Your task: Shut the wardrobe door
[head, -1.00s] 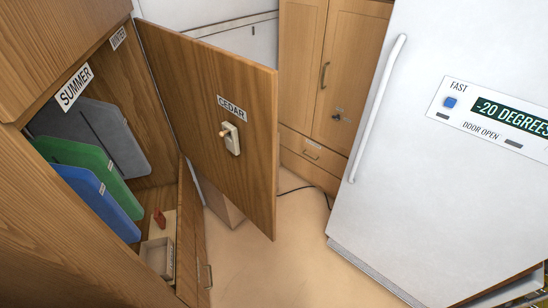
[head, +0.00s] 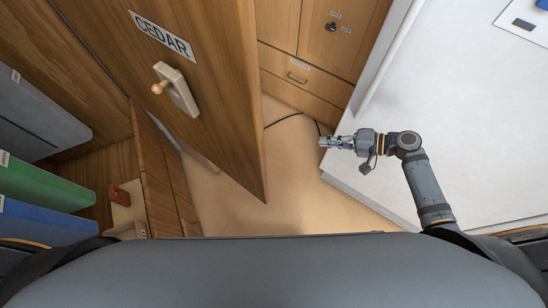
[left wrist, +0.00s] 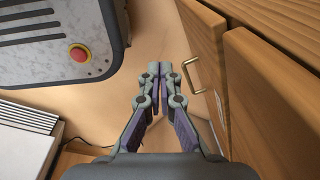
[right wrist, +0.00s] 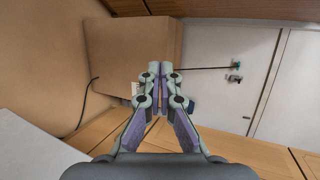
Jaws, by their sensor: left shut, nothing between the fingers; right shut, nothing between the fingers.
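The wardrobe door (head: 215,105) is a wooden panel labelled CEDAR, standing open in the head view. A pale plate with a peg-like knob (head: 178,88) is on its face. The wardrobe interior (head: 90,175) shows at left, with grey, green and blue hanging panels. My right gripper (head: 326,142) is right of the door's free edge, apart from it in the picture, in front of the white freezer. It is shut and empty in the right wrist view (right wrist: 160,72). My left gripper (left wrist: 160,72) is shut and empty, left of wooden fronts and a brass handle (left wrist: 192,75); it is outside the head view.
The white freezer (head: 450,110) stands at right. A wooden cabinet with drawers (head: 300,75) stands behind. A dark cable (head: 285,118) lies on the floor. Bare floor (head: 290,195) shows between the door and the freezer. A red object (head: 120,195) sits low in the wardrobe.

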